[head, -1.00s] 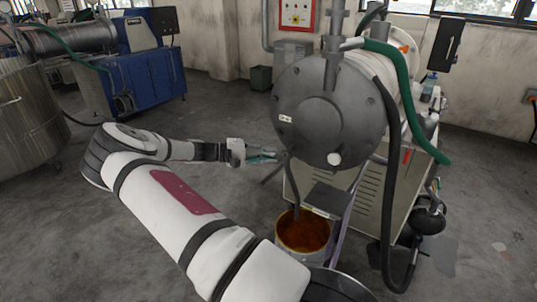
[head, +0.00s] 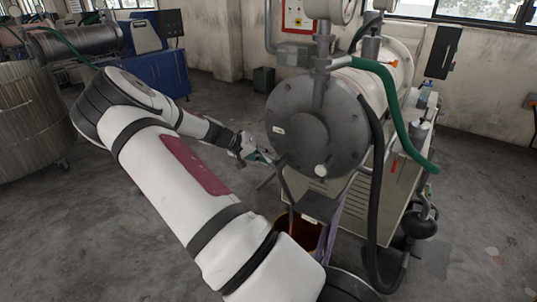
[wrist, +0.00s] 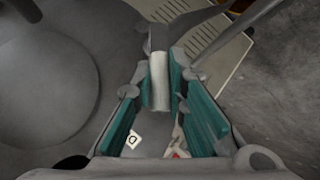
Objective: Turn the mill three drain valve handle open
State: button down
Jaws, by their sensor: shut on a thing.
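The mill shows in the head view as a large grey round end plate (head: 312,125) with a small tag on its face. My gripper (head: 262,156), with teal finger pads, is at the lower left edge of this plate. In the wrist view, my gripper (wrist: 160,88) is shut on a pale cylindrical grip, which looks like the drain valve handle (wrist: 159,80). The pads touch it on both sides. A darker grey bar joins its far end. In the head view the handle is too small and hidden to make out, and its valve is not clear.
A bucket (head: 285,222) stands on the floor under the mill, partly hidden by my arm. A green hose (head: 400,115) and a black hose (head: 372,220) hang right of the plate. A blue machine (head: 160,60) stands behind left. The floor between is clear.

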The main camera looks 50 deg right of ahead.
jog(key=s+m+t+p, duration=0.1)
jog(key=p, duration=0.1)
jog(key=s+r+t+p, duration=0.1)
jog(key=t, duration=0.1)
jog(key=shift+s+r+m+y+p, duration=0.1)
jog(key=shift+r+m+y+p, duration=0.05)
jog(key=shift+m+y+p, duration=0.2)
jog(key=shift+s+d+m+t+p, duration=0.1)
jog(key=shift+s+m+t+p, duration=0.25)
jog(key=shift+t+p, duration=0.35)
jog(key=shift+s+m+t+p, duration=0.2)
jog(key=shift+m+t+p, duration=0.25)
jog(key=shift+t, duration=0.45)
jog(key=c, duration=1.6)
grip_release()
